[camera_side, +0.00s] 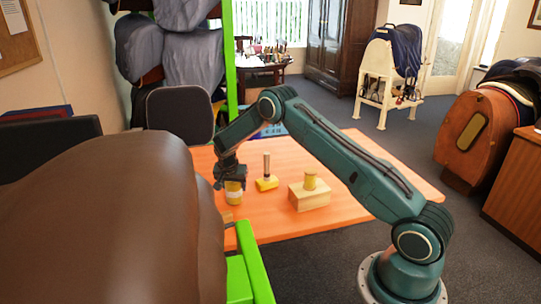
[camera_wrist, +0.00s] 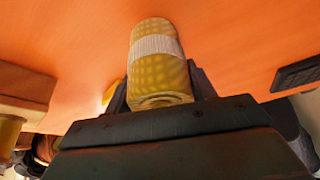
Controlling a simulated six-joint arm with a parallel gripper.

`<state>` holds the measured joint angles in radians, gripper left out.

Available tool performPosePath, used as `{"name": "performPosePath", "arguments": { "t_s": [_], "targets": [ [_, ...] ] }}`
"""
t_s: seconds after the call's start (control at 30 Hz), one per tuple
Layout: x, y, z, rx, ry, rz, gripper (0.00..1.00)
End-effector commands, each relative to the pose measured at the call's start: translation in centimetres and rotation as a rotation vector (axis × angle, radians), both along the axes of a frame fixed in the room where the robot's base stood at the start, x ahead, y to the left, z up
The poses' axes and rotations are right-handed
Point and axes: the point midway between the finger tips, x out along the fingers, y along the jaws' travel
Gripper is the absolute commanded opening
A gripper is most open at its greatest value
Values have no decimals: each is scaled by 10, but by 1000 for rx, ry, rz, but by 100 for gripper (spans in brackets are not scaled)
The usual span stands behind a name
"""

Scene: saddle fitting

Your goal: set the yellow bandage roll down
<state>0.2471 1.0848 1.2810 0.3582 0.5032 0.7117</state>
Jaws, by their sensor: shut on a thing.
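The yellow bandage roll (camera_side: 234,196) is upright in my gripper (camera_side: 231,182) over the left part of the orange table, in the side view. In the wrist view the yellow roll (camera_wrist: 160,75), with a white band around it, sits between the two dark fingers (camera_wrist: 160,88). The gripper is shut on it. The roll's lower end is at or close to the tabletop (camera_side: 285,228); I cannot tell whether it touches.
Further right is a wooden block (camera_side: 310,199) with a yellow cylinder (camera_side: 310,180) on top. A large brown saddle (camera_side: 110,220) and green frame (camera_side: 256,262) stand in front. The table's right side is clear.

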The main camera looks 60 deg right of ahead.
Motion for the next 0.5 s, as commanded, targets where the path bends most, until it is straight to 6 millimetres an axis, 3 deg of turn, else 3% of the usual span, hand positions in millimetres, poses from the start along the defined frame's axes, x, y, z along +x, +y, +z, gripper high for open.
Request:
{"name": "performPosePath", "arguments": {
  "t_s": [0.17, 0.2, 0.3, 0.5],
  "targets": [
    [0, 0, -3, 0, 0, 0, 31],
    [0, 0, -3, 0, 0, 0, 61],
    [0, 0, -3, 0, 0, 0, 77],
    [0, 0, -3, 0, 0, 0, 77]
  ]
}}
